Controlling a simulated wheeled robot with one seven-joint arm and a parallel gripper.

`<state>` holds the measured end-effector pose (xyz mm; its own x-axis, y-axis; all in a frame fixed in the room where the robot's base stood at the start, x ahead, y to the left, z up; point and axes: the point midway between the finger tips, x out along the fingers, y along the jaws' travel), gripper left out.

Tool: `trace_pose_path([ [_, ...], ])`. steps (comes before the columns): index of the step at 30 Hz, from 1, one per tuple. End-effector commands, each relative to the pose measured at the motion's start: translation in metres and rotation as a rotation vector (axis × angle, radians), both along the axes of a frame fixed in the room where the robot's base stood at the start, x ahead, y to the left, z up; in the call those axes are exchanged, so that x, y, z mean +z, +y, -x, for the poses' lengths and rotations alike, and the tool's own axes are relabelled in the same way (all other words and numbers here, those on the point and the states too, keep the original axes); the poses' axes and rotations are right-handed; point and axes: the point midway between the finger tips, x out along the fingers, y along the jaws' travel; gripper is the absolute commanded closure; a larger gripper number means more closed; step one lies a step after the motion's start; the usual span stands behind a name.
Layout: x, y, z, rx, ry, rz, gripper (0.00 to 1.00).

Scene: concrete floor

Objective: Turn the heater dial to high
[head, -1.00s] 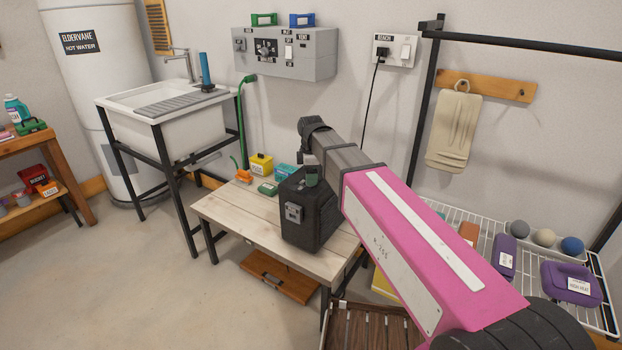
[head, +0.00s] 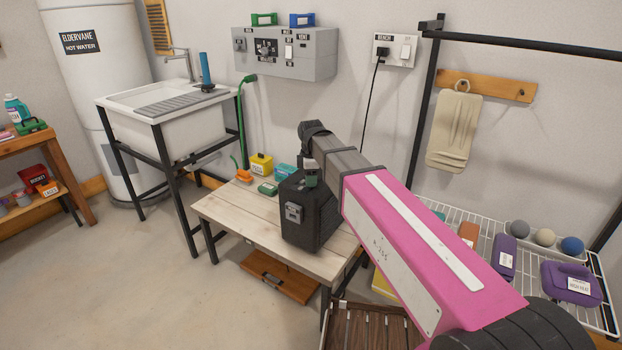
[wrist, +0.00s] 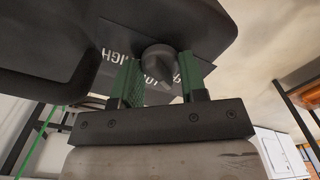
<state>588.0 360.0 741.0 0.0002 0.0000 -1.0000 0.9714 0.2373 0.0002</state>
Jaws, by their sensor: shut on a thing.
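In the wrist view, the heater dial (wrist: 158,60) is a dark round knob with a pointed grip. It sits on a dark face with white lettering, part of which reads "HIGH". My gripper (wrist: 160,78) has its green-padded fingers on either side of the dial and is shut on it. The dial's exact setting is hard to read. In the head view, a black box (head: 303,225), apparently the heater, stands on the pale wooden bench (head: 235,215).
A grey wall panel (head: 310,66) with a knob and switches hangs behind the bench. Small yellow (head: 261,164) and green (head: 267,188) items lie left of the black box. A sink (head: 160,110) stands left, a wire rack (head: 600,290) right. Open floor lies front left.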

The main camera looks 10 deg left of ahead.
Motion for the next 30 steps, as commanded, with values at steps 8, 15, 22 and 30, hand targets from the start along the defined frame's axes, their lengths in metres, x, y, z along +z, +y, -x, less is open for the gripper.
trace_pose_path([
  [8, 0.0003, 0.0000, 0.0000, -0.138, 0.000, 0.000, 0.84],
  [15, 0.0003, 0.0000, 0.0000, -0.352, 0.000, 0.000, 0.84],
  [22, 0.0004, 0.0000, 0.0000, -0.571, 0.000, 0.000, 0.84],
  [30, 0.0004, 0.0001, 0.0000, -0.827, 0.000, 0.000, 0.84],
])
